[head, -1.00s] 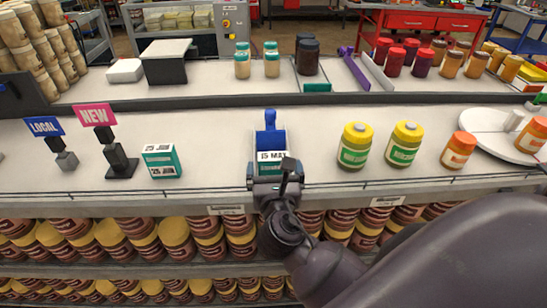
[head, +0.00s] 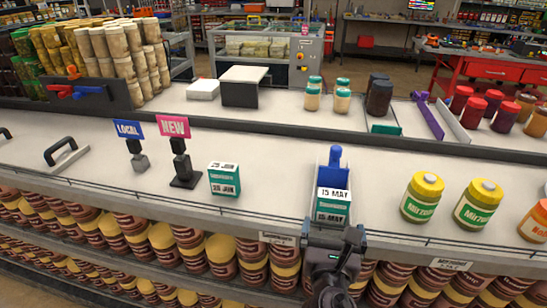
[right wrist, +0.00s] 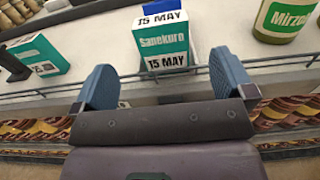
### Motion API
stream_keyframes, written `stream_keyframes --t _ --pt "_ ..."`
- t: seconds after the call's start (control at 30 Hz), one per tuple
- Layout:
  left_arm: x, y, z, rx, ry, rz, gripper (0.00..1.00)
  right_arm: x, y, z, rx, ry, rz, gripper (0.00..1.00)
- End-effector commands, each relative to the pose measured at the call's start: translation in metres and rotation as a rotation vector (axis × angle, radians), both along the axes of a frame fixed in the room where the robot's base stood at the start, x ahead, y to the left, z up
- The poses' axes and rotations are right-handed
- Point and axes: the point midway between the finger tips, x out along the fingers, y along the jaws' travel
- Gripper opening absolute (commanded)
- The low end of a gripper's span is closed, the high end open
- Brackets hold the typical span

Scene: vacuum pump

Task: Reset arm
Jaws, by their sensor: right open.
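My right gripper (head: 335,238) is at the front edge of the shelf, just in front of a teal and white box (head: 332,206) marked 15 MAY. In the right wrist view its two blue-grey fingers (right wrist: 165,88) stand wide apart with nothing between them. The box (right wrist: 163,42), labelled Sanekuro, is beyond the fingertips and apart from them. It stands in front of a blue pusher (head: 335,158) in a narrow lane. My left gripper is not in view.
A second teal box (head: 224,180), marked JAN, stands left, beside the NEW sign (head: 174,128) and LOCAL sign (head: 129,130). Yellow-lidded jars (head: 422,198) stand right. A thin rail runs along the shelf front; jars fill the shelf below.

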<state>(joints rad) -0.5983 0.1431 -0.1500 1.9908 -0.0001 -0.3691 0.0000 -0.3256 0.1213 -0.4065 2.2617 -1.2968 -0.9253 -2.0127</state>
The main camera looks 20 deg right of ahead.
Motion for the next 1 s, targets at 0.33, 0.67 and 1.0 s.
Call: stream_keyframes --t 0.33,0.67,1.0 --pt "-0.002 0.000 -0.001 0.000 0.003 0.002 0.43 -0.015 -0.021 -0.023 0.370 -0.055 -0.082 1.00" --pt "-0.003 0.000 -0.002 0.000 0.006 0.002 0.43 -0.058 -0.047 -0.075 1.194 -0.229 -0.418 1.00" --pt "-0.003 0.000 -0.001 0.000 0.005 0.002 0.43 -0.111 -0.044 -0.111 1.848 -0.455 -0.953 1.00"
